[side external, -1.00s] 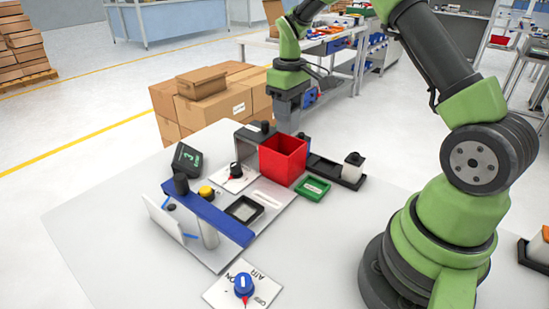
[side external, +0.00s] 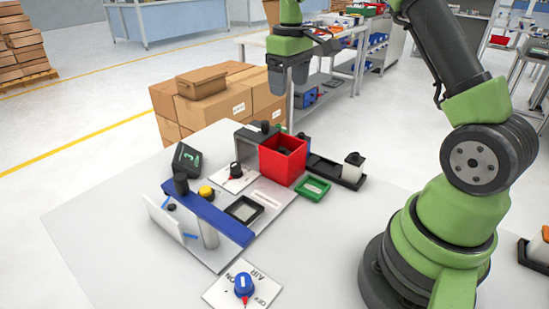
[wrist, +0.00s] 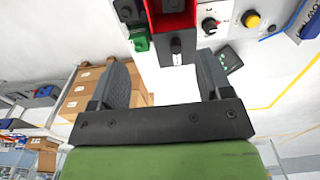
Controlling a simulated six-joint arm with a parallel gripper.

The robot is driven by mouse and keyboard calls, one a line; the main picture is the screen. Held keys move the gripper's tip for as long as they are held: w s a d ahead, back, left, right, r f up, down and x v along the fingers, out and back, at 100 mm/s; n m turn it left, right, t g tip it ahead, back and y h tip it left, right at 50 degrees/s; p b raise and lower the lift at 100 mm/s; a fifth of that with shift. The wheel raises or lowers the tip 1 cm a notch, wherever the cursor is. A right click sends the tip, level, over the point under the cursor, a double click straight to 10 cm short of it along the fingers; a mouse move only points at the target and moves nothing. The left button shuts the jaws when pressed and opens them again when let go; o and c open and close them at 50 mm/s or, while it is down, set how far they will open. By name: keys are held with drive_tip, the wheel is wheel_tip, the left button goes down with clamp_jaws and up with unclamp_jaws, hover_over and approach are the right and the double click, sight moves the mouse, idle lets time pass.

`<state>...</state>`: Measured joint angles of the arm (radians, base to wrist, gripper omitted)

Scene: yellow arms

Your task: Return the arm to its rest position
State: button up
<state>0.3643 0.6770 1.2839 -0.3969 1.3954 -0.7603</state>
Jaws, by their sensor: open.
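My gripper (side external: 289,86) hangs above and behind the red box in the side external view, pointing down. Its two fingers are spread with nothing between them, which also shows in the wrist view (wrist: 163,70). The arm is green and dark grey, reaching over the table (side external: 120,225) from its base at the right. The red box (side external: 274,165) stands open on the table with a dark round object (side external: 285,151) inside. In the wrist view the red box (wrist: 171,24) lies beyond the fingertips, apart from them.
A blue bar (side external: 210,212), a yellow button (side external: 206,192) and dials are at the left. Cardboard boxes (side external: 215,105) stand behind. The air above is clear.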

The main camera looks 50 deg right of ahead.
drive_tip(key=s+a+r+m+t, duration=0.1)
drive_tip(key=s+a+r+t, duration=0.2)
drive_tip(key=s+a+r, duration=0.75)
drive_tip(key=s+a+m+t+y, duration=0.1)
drive_tip(key=s+a+t, duration=0.1)
drive_tip(key=s, duration=0.3)
drive_tip(key=s+a+m+t+y, duration=0.1)
drive_tip(key=s+a+m+t, duration=0.1)
drive_tip(key=s, duration=0.3)
drive_tip(key=shift+s+a+f, duration=0.2)
drive_tip(key=shift+a+f, duration=0.25)
drive_tip(key=shift+a, duration=0.4)
